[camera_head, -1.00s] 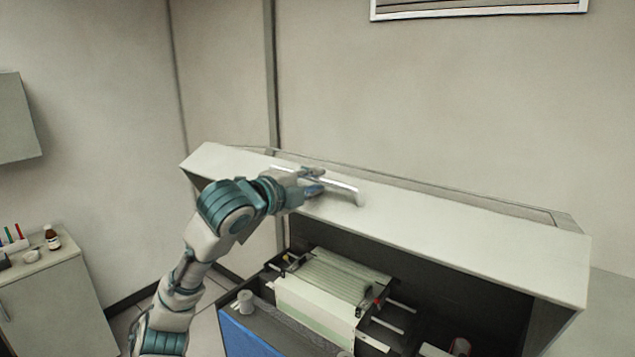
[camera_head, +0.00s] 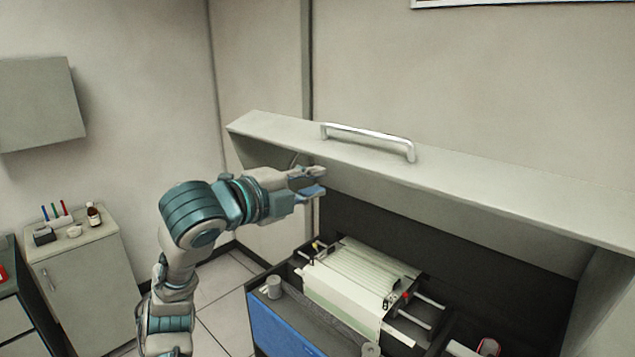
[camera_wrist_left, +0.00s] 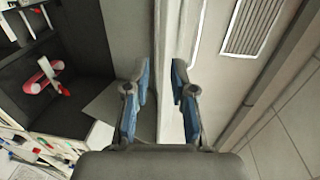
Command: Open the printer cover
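The printer cover (camera_head: 480,190) is a long pale lid, raised above the dark printer interior. Its silver bar handle (camera_head: 368,140) is on its upper face. Inside the printer, a ribbed cream unit (camera_head: 350,280) is in plain view. My left gripper (camera_head: 320,181) is open and empty, just below the cover's lower edge and apart from the handle. In the left wrist view, its two blue-padded fingers (camera_wrist_left: 163,85) stand apart, with a pale panel edge beyond the gap. My right gripper is not in view.
A blue panel (camera_head: 280,330) forms the printer's near side. A small cabinet (camera_head: 85,275) at the left carries a brown bottle (camera_head: 93,215) and pens. A wall cabinet (camera_head: 40,105) hangs above it. In the left wrist view, a vent grille (camera_wrist_left: 252,25) shows beyond the fingers.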

